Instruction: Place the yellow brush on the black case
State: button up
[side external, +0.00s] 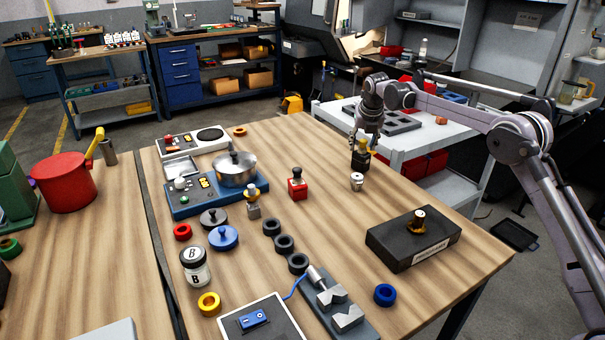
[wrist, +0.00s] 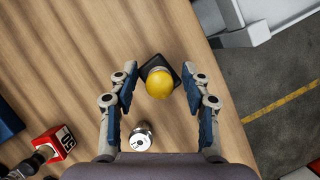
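My gripper (side external: 364,143) is pointed down at the table's far right part. Directly below it is a yellow-topped piece with a dark square base (side external: 360,161); I cannot tell for sure if this is the brush. In the wrist view its round yellow top (wrist: 159,83) lies between the two fingers, with gaps on both sides. The fingers (wrist: 166,100) are apart and empty.
A small metal cylinder (side external: 357,181) stands close by my gripper. A red block (side external: 297,188) with a knob stands further left. A blue ring (side external: 385,294) lies in front of the case. A grey cart (side external: 400,143) adjoins the table's right edge.

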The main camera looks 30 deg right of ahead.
jog(key=s+a+r+m, duration=0.3)
jog(key=s+r, duration=0.2)
jog(key=r, duration=0.2)
jog(key=s+a+r+m, duration=0.3)
jog(key=s+r, duration=0.3)
jog(key=r, duration=0.2)
jog(key=s+a+m+t+y, duration=0.1)
jog(key=s+a+m, duration=0.3)
jog(key=s+m, duration=0.55)
jog(key=s+a+f+m, duration=0.1)
jog(key=s+f+m, duration=0.3)
jog(key=s, duration=0.2)
jog(key=s+a+f+m+t, duration=0.1)
jog(key=s+a+f+m, duration=0.1)
jog(key=s+m, duration=0.3)
jog(key=s+a+f+m+t+y, duration=0.1)
jog(key=s+f+m, duration=0.4)
jog(key=s, duration=0.4)
jog(key=shift+s+a+f, duration=0.15)
jog(key=shift+a+f, duration=0.15)
